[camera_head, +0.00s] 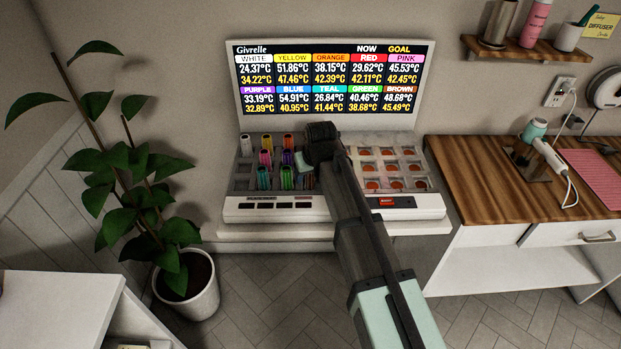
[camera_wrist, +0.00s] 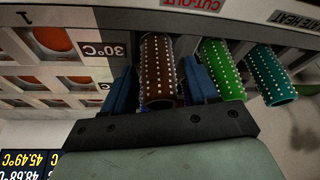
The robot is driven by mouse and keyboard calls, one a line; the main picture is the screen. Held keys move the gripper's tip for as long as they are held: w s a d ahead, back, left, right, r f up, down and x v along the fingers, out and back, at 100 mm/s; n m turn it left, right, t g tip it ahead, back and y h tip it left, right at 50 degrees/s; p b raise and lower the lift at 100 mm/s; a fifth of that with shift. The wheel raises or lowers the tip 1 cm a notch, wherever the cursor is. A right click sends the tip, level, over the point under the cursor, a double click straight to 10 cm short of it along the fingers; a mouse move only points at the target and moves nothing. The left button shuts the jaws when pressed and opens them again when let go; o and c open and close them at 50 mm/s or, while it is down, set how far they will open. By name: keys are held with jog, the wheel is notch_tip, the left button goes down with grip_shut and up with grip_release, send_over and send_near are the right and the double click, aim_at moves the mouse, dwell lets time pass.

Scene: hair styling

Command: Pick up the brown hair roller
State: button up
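The brown hair roller (camera_wrist: 158,68), studded with pale bumps, stands in the heater rack at the end of a row beside the green (camera_wrist: 222,70) and teal (camera_wrist: 270,75) rollers. In the wrist view my gripper (camera_wrist: 160,80) has one blue finger on each side of the brown roller, with narrow gaps seeming to remain, so it looks open around it. Firm contact cannot be made out. In the head view my gripper (camera_head: 304,163) is over the rack's middle, and the arm hides part of the rack. The brown roller (camera_head: 308,182) shows just below the fingers.
The heater (camera_head: 240,215) has a temperature screen (camera_head: 330,80) behind it and empty orange-centred compartments (camera_head: 394,168) to the right. Other coloured rollers stand close to the left of the gripper. A wooden counter (camera_head: 470,180) is at right, a potted plant (camera_head: 190,290) at left.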

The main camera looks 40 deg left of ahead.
jog(key=c, duration=0.9)
